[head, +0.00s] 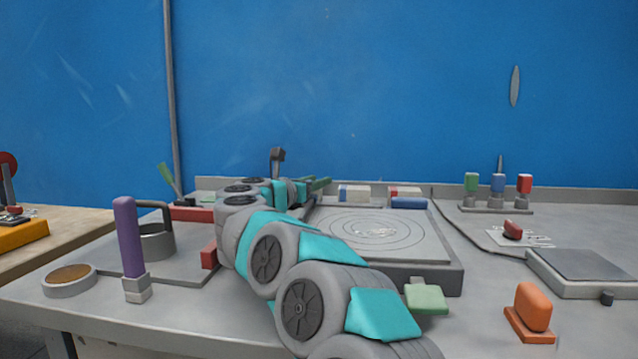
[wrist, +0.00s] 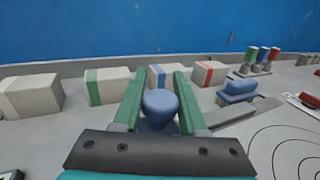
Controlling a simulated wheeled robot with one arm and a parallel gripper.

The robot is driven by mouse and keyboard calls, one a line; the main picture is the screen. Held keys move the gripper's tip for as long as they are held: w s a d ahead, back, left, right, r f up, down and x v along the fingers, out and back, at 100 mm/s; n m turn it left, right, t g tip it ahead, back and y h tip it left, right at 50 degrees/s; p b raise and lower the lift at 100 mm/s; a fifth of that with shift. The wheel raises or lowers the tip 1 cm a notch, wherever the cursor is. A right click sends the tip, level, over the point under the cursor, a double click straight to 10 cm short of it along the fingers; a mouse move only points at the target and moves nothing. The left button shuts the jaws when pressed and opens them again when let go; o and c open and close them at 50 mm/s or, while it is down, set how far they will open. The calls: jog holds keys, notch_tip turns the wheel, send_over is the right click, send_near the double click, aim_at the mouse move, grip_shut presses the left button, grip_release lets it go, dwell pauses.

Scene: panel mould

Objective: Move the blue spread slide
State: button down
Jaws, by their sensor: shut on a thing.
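My gripper (wrist: 159,78) has its two green fingers on either side of a rounded blue knob (wrist: 159,103) and is shut on it. A blue base part shows below the knob in the wrist view. A second blue piece, a blue block (wrist: 238,90), sits on a grey strip to the right, apart from my fingers. The head view also shows this blue block (head: 409,203) at the back right of the panel. In the head view my gripper (head: 319,184) is at the back of the panel, and my arm hides the knob.
White blocks with green (wrist: 107,87), blue (wrist: 163,76) and red (wrist: 209,74) bands stand behind my fingers. A raised plate with rings (head: 432,258) lies right of my arm. A purple handle (head: 130,238) stands at left, an orange handle (head: 533,306) at right.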

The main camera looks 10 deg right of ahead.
jog(key=shift+c, duration=2.2)
grip_release()
jog(key=shift+a, duration=0.25)
jog(key=b+v, duration=0.1)
jog(key=v, duration=0.6)
jog(key=shift+s+a+b, duration=0.2)
jog(key=shift+s+b, duration=0.1)
